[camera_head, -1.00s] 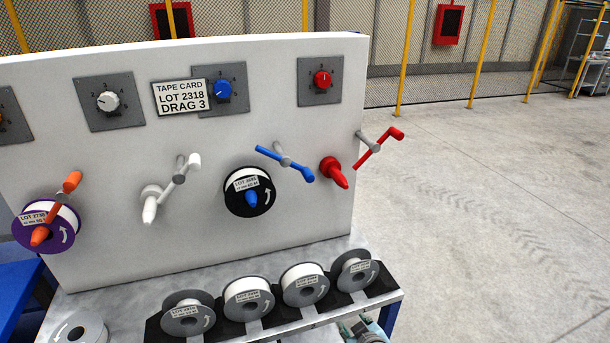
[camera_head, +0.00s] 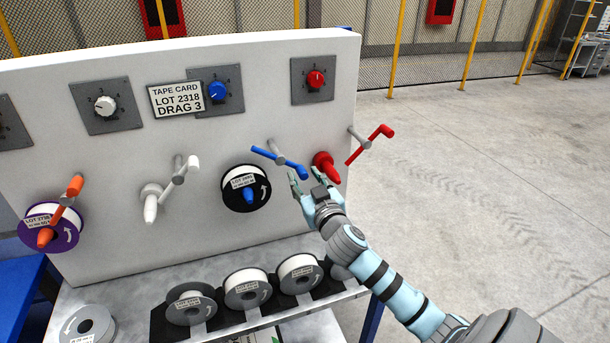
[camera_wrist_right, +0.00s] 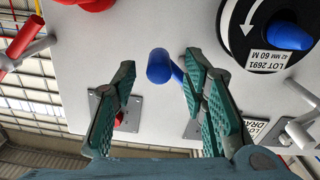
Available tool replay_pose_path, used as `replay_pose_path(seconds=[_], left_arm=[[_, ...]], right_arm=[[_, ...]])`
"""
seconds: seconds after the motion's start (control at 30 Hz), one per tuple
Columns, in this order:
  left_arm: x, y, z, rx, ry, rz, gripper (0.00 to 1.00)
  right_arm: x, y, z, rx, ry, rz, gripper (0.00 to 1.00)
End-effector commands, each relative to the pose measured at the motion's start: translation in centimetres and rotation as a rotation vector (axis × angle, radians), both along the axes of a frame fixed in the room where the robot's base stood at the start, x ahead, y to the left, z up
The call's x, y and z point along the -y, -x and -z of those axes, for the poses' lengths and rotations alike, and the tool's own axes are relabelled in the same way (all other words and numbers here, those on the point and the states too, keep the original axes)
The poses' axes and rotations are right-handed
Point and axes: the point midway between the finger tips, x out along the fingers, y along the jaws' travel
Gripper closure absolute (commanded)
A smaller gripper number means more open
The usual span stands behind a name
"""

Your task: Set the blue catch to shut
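The blue catch, a bar on a grey pivot (camera_head: 264,155), slopes down from upper left to lower right on the white panel (camera_head: 110,170). Its thicker grip end is at lower right. My right gripper (camera_head: 305,178) is open, just below and beside that grip end. In the right wrist view, the grip end of the blue catch (camera_wrist_right: 159,67) shows between the spread fingers of my right gripper (camera_wrist_right: 159,75), with no clear contact. Nothing is held. My left gripper is not in view.
A black-rimmed reel (camera_head: 246,170) with a blue nose hangs left of the catch. A red nose (camera_head: 323,162) and red catch (camera_head: 368,145) are close on the right. Several grey reels (camera_head: 247,288) line the rack below. Open floor lies right.

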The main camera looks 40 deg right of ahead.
Motion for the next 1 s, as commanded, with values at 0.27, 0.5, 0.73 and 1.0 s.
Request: replay_pose_path(seconds=[0.27,0.5,0.73,1.0], left_arm=[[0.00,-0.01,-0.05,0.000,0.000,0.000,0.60],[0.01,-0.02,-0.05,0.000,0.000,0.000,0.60],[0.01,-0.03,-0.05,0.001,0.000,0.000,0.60],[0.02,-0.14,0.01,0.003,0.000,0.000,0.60]], right_arm=[[0.20,-0.70,0.04,0.000,0.000,-0.002,0.60],[0.20,-0.66,0.05,0.000,0.000,-0.001,0.89],[0.20,-0.65,0.06,0.000,0.000,-0.001,1.00],[0.65,-0.91,0.00,-0.006,0.014,0.007,1.00]])
